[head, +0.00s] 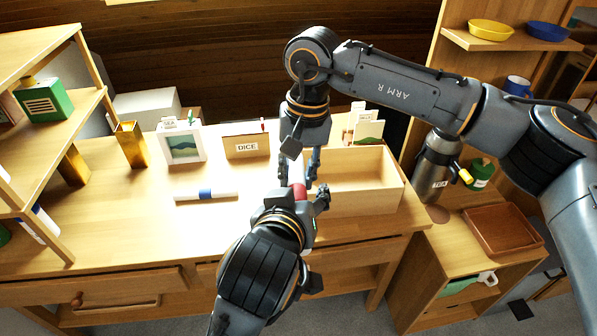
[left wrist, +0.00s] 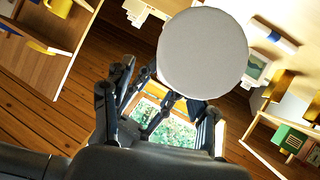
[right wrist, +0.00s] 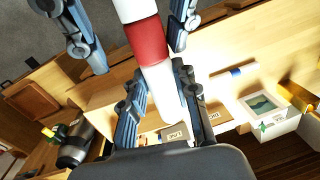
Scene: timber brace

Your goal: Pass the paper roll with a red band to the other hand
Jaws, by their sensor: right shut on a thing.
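The white paper roll with a red band (head: 299,190) is in the air above the desk's front part. In the right wrist view its red band (right wrist: 148,40) lies between white stretches, and in the left wrist view its round white end (left wrist: 203,52) faces the camera. My right gripper (right wrist: 163,100) is shut on the roll's white part, beyond the band. My left gripper (head: 306,200) has its fingers spread on either side of the roll near the band. A gap shows at one finger in the right wrist view; contact at the other is unclear.
A blue-banded roll (head: 206,195) lies on the desk at left. An open wooden box (head: 375,201) stands just right of the grippers. A DICE box (head: 246,147) and a framed picture (head: 184,147) stand behind. A flask (head: 437,165) is at right. The desk's front left is clear.

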